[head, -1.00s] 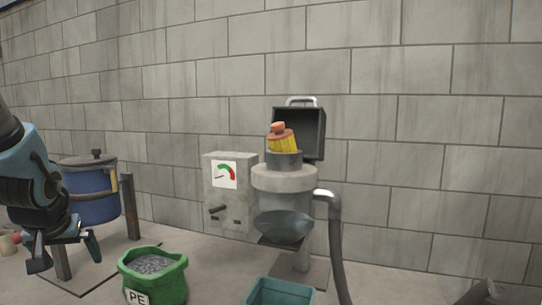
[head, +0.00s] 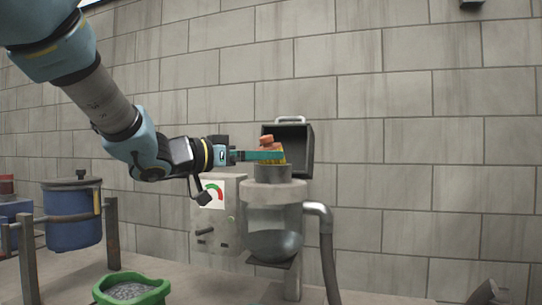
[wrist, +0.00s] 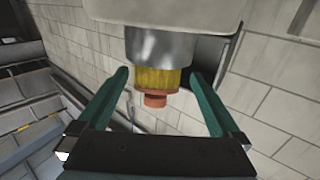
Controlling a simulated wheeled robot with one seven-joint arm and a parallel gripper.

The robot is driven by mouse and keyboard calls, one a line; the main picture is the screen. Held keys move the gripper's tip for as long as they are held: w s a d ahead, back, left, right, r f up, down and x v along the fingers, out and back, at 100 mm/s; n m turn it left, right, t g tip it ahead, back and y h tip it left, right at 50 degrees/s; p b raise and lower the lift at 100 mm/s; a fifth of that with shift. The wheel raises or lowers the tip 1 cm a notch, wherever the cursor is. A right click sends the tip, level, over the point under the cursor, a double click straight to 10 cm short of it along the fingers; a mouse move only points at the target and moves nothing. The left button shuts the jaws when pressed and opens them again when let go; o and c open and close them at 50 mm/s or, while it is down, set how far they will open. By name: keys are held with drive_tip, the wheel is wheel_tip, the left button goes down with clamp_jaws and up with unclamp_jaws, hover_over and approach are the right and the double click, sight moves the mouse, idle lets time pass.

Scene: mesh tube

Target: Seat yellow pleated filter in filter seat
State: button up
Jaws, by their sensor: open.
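The yellow pleated filter (head: 279,158) has an orange cap and knob on top. It stands with its lower part in the grey cylindrical filter seat (head: 272,173), on top of the hopper, and looks slightly tilted. In the wrist view the yellow pleats (wrist: 157,80) show between the seat collar (wrist: 160,46) and the orange cap. My gripper (head: 262,156) reaches in from the left at the filter's height. In the wrist view its teal fingers (wrist: 161,84) are open, one on each side of the filter, with gaps on both sides.
An open dark lid (head: 299,146) with a handle stands behind the seat. A grey box with a gauge (head: 215,193) is left of the hopper, and a pipe and hose (head: 323,235) are at its right.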

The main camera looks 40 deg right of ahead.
drive_tip(key=shift+s+d+r+p, duration=0.15)
drive_tip(key=shift+d+p, duration=0.4)
drive_tip(key=shift+d, duration=1.05)
drive_tip(key=shift+s+d+p, duration=0.2)
drive_tip(key=shift+d+p, duration=0.35)
drive_tip(key=shift+d, duration=1)
drive_tip(key=c, duration=1.5)
drive_tip(key=shift+o, duration=0.2)
drive_tip(key=shift+d+r+t+y+p, duration=0.2)
drive_tip(key=shift+r+y+p, duration=0.7)
drive_tip(key=shift+r+p, duration=1.2)
drive_tip(key=shift+d+r+t+y+p, duration=0.15)
drive_tip(key=shift+r+y+p, duration=0.75)
drive_tip(key=shift+r+p, duration=1.2)
drive_tip(key=shift+f+p, duration=0.45)
drive_tip(key=shift+f, duration=0.05)
